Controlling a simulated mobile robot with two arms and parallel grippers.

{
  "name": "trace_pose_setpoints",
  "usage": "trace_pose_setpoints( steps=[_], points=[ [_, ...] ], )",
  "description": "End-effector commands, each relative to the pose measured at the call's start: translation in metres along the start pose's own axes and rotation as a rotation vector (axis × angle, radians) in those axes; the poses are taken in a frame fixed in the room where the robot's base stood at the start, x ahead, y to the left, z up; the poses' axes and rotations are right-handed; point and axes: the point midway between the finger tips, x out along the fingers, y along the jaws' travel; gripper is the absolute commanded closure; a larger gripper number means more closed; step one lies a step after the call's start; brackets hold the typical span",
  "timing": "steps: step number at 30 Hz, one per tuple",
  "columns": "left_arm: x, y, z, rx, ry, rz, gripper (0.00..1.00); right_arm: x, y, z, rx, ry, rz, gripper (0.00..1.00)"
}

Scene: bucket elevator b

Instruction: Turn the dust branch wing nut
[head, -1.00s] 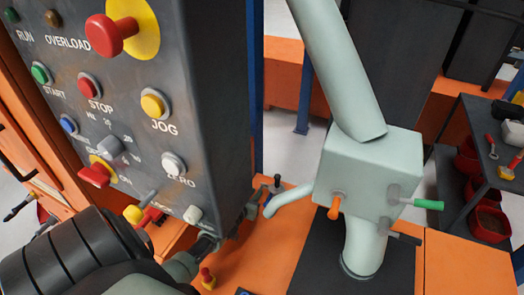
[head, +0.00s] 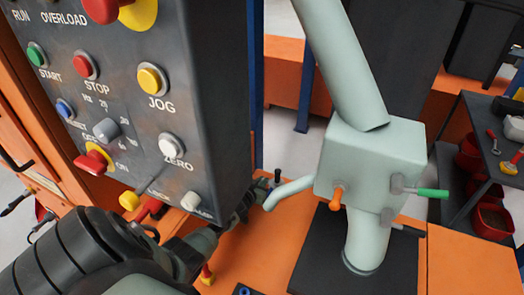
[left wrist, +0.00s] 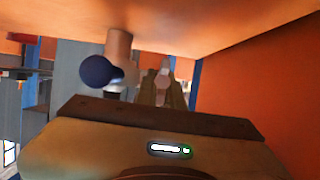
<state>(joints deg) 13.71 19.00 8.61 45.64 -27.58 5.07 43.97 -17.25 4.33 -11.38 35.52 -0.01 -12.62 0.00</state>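The pale green metal box (head: 372,170) stands on a round duct with a thick pipe (head: 340,65) above it. A bent branch pipe (head: 290,190) leaves its left side. The box carries an orange handle (head: 337,198), a green-ended handle (head: 430,193) and grey fittings. I cannot tell which part is the wing nut. A small dark-topped knob (head: 277,178) is by the branch's open end. My left gripper (head: 256,195) is beside the control panel's lower right edge, near that end; its fingers are too small and dark to read. My right gripper is not in view.
A dark control panel (head: 205,120) with several buttons stands close above my left arm. An orange deck (head: 465,262) lies below. A dark shelf (head: 480,125) with red bins is at right. In the left wrist view, a dark blue ball (left wrist: 98,70) and orange walls (left wrist: 262,85) are close.

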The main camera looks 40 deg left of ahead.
Motion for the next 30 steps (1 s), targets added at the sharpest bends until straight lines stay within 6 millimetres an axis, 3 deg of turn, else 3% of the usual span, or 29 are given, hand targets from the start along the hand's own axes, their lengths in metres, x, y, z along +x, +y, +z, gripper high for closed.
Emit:
trace_pose_setpoints(
  steps=[5,16,24,25,26,30],
  points=[
    [-0.0002,0.0001,-0.0005,-0.01,0.0,0.006,1.0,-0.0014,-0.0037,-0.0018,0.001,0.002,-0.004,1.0],
    [0.0,-0.0017,-0.0002,-0.224,0.001,0.093,1.0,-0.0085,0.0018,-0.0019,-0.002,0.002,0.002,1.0],
    [0.0,-0.0014,-0.0003,-0.231,0.002,0.095,1.0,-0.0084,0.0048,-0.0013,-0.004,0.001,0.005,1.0],
    [0.0,-0.0014,-0.0003,-0.231,0.002,0.095,0.88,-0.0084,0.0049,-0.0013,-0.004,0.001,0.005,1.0],
    [0.0,-0.0014,-0.0003,-0.231,0.002,0.095,0.84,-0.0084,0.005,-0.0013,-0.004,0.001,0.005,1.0],
    [0.0,-0.0014,-0.0002,-0.23,0.002,0.095,0.84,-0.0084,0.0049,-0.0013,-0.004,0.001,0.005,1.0]
  ],
)
